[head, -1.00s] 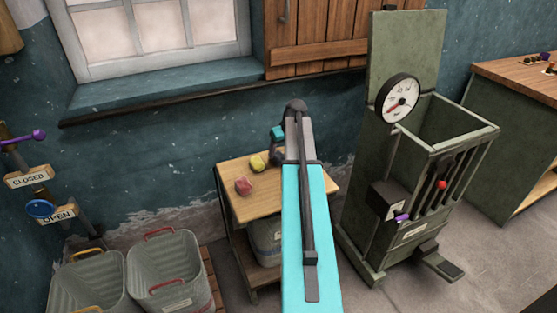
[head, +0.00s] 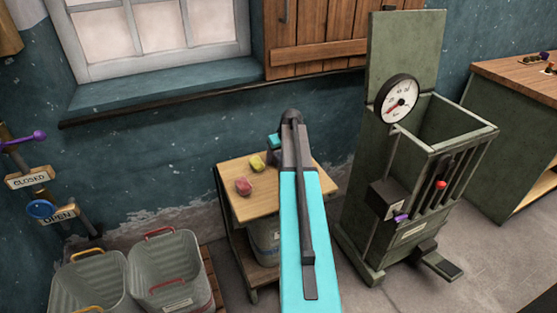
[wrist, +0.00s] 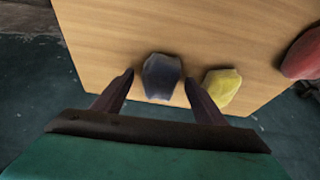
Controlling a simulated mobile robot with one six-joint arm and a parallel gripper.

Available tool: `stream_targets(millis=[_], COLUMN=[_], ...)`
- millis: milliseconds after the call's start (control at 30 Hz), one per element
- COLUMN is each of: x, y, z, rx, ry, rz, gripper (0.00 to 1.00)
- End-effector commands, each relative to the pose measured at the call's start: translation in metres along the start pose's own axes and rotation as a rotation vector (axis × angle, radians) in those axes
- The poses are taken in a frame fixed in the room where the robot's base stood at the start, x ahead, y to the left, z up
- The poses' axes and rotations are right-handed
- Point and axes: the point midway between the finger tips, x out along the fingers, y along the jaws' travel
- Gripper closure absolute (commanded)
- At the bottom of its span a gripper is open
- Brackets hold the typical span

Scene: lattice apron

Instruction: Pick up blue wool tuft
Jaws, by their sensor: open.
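The blue wool tuft (wrist: 161,77) lies on the wooden table top in the wrist view, between and just beyond the fingertips of my gripper (wrist: 157,80). The jaws are open, with a finger on each side and nothing held. In the head view my arm hides the blue tuft, and only part of my gripper (head: 275,140) shows past the arm. A yellow tuft (wrist: 221,88) lies close to the right finger; it also shows in the head view (head: 257,163). A red-pink tuft (head: 243,187) lies further off and shows at the right edge of the wrist view (wrist: 303,55).
The tufts lie on a small wooden table (head: 240,208) against the wall. Grey bins (head: 165,270) stand at the lower left. A green press with a dial (head: 398,98) stands right of the table. A window sill (head: 160,88) juts out above.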

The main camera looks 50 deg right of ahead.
Motion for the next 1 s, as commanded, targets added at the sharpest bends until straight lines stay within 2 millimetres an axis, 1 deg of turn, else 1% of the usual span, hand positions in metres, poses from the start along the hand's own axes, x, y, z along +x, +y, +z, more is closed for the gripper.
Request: stream_targets(millis=[133,167,200,400,767,1000], x=[-0.0002,-0.0002,-0.0002,-0.0002,-0.0006,-0.0082], y=[0.0000,0.0001,0.0001,0.0001,0.0001,0.0001], z=[0.0000,0.0000,0.0000,0.0001,-0.0002,-0.0034], rx=[0.000,0.000,0.000,0.000,0.000,0.000], ry=[0.000,0.000,0.000,0.000,0.000,0.000], rz=[0.000,0.000,0.000,0.000,0.000,0.000], gripper=[0.34,0.38,0.45,0.78,0.78,0.78])
